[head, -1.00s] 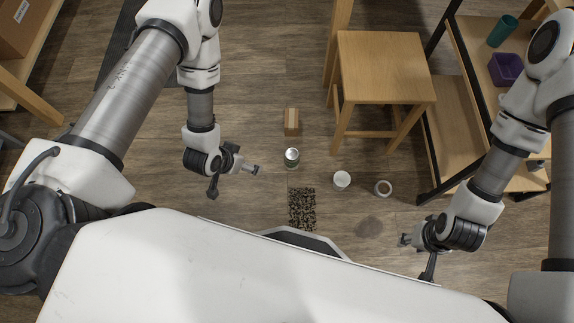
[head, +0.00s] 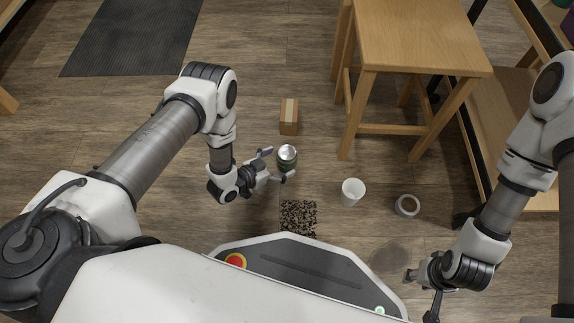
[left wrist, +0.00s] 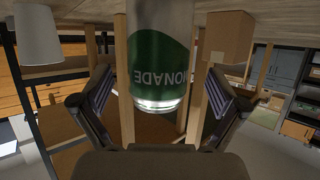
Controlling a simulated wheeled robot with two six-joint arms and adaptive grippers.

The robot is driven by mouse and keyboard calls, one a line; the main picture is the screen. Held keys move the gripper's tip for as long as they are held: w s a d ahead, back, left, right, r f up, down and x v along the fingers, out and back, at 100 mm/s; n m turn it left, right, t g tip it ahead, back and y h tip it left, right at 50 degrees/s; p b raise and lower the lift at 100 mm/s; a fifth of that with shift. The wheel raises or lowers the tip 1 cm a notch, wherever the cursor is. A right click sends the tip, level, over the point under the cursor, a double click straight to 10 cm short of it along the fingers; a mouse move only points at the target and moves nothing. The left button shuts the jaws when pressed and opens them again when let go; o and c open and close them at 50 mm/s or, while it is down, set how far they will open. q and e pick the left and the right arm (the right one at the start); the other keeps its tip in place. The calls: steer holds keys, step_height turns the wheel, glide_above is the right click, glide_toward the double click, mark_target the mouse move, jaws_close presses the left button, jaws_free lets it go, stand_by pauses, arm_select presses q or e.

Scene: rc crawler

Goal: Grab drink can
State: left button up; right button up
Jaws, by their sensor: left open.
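The drink can (head: 287,158) stands upright on the wood floor. It has a silver top and a dark green side. The left wrist view shows the can between the two spread fingers (left wrist: 160,95), with gaps to both. My right gripper (head: 421,294) is at the lower right, away from the can, with its fingers spread and nothing between them.
A cardboard box (head: 289,117) stands just behind the can. A white cup (head: 352,192) and a tape roll (head: 407,205) are to its right. A wooden stool (head: 415,40) stands behind right.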

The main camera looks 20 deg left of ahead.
arm_select(q)
steer(key=shift+w+d+f+b, duration=0.9)
steer(key=shift+w+f, duration=0.1)
steer(key=shift+w, duration=0.1)
steer(key=shift+w+r, duration=0.1)
steer(key=shift+w, duration=0.1)
steer(key=shift+r, duration=0.1)
steer(key=c, duration=0.9)
arm_select(e)
steer(key=f, duration=0.2)
steer(key=shift+w+f, duration=0.2)
steer(key=shift+f, duration=0.2)
arm_select(q)
steer(key=shift+r, duration=0.1)
arm_select(e)
steer(key=shift+r, duration=0.1)
